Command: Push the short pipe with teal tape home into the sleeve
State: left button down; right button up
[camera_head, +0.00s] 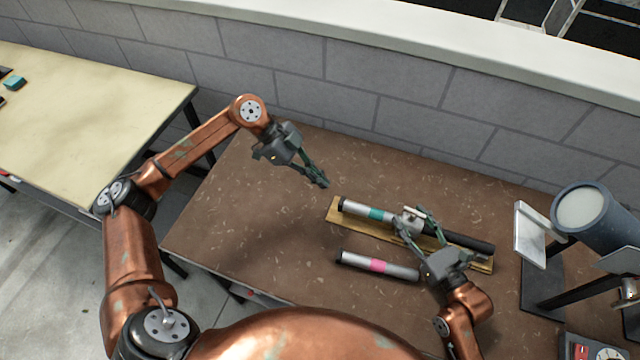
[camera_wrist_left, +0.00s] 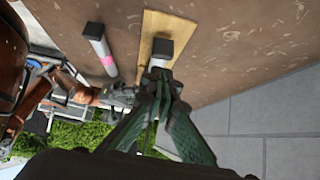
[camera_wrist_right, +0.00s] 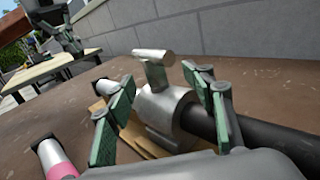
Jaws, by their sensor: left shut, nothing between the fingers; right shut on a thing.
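The short pipe with teal tape (camera_head: 376,214) lies on a wooden board, its dark-capped end pointing left. Its other end meets the metal sleeve (camera_head: 409,219), which has a T-shaped handle on top; the depth inside is hidden. A long black pipe (camera_head: 468,241) leaves the sleeve on the right. My left gripper (camera_head: 323,183) is shut and empty, above the table, up and left of the capped end. In the left wrist view the dark cap (camera_wrist_left: 162,47) shows just beyond its fingertips.
The wooden board (camera_head: 333,214) lies under the pipes. A pipe with pink tape (camera_head: 400,270) lies in front of it. A grey lamp-like cylinder (camera_head: 592,215) and a white plate (camera_head: 529,233) stand at the right. The brown table's left part is clear; a block wall runs behind.

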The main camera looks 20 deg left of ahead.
jog(key=shift+f, duration=0.2)
jog(key=o, duration=1.7)
pick_arm(q)
jog(key=shift+r, duration=0.85)
pick_arm(e)
jog(key=shift+r, duration=0.1)
jog(key=shift+c, duration=0.3)
jog(key=c, duration=0.4)
pick_arm(q)
jog(key=shift+r, duration=0.1)
pick_arm(e)
jog(key=shift+d, duration=0.1)
